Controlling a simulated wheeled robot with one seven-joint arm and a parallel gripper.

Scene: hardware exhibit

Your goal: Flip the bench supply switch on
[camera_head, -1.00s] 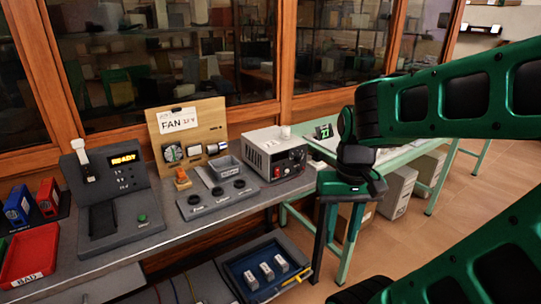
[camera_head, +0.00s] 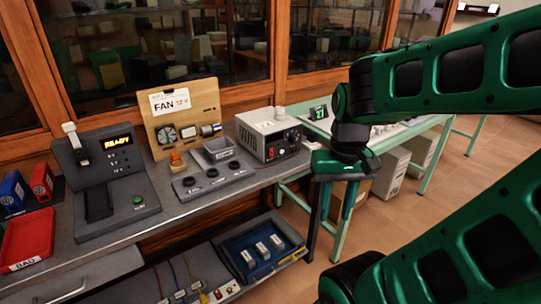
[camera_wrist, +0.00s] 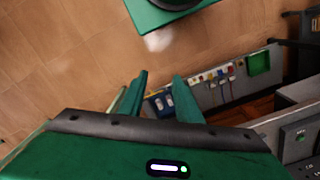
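The bench supply (camera_head: 262,142) is a pale grey box with a dark front panel of knobs and a red spot, at the right end of the grey workbench. Its switch is too small to make out. My gripper (camera_head: 334,212) is to the right of the supply, beyond the bench end, fingers pointing down and apart. In the wrist view my gripper (camera_wrist: 160,92) shows two green fingers with an empty gap between them.
On the workbench (camera_head: 190,212) stand a FAN board (camera_head: 200,103), a grey station with a READY display (camera_head: 119,141) and a red bin (camera_head: 28,238). A green table (camera_head: 405,130) stands behind my gripper.

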